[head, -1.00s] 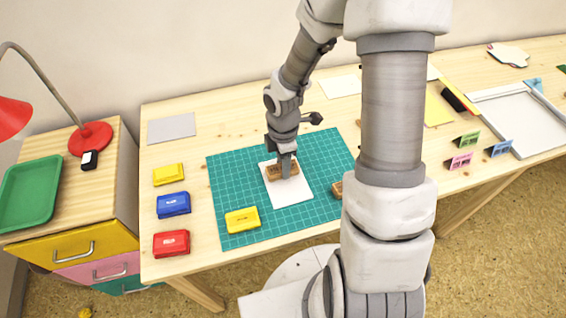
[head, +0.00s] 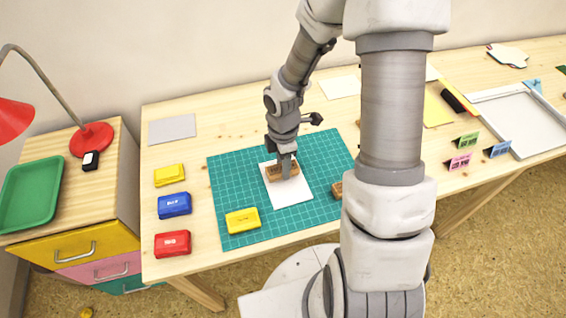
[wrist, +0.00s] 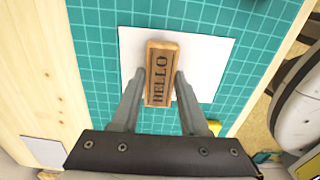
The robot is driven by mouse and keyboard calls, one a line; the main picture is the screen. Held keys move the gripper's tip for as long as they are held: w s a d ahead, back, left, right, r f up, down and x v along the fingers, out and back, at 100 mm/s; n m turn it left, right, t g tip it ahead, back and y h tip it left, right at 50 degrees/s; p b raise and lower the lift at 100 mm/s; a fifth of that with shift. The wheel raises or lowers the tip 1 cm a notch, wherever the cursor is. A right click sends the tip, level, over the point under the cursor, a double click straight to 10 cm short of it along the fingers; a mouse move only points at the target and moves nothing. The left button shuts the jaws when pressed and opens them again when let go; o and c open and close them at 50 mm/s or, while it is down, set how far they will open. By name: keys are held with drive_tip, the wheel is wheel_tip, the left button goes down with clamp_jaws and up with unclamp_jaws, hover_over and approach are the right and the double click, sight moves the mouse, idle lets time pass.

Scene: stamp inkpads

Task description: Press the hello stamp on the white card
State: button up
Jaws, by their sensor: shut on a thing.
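The hello stamp (wrist: 160,72) is a wooden block marked HELLO on top. In the wrist view it lies over the white card (wrist: 208,62), and in the head view the stamp (head: 275,174) is over the far part of the card (head: 293,196). My gripper (wrist: 160,82) is shut on the stamp, one finger on each long side; it also shows in the head view (head: 287,170). I cannot tell whether the stamp's underside touches the card. The card lies on a green cutting mat (head: 228,180).
A yellow inkpad (head: 242,221) sits on the mat's near left. Yellow (head: 169,176), blue (head: 174,205) and red (head: 173,244) inkpads stand left of the mat. Another wooden block (head: 336,189) is partly hidden by my arm. A grey sheet (head: 172,130) lies back left.

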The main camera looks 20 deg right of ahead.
drive_tip(key=shift+r+p, duration=0.3)
drive_tip(key=shift+r, duration=0.15)
wheel_tip(320, 180, up, 6)
drive_tip(key=p, duration=0.5)
drive_tip(key=shift+f, duration=0.35)
idle(0.5)
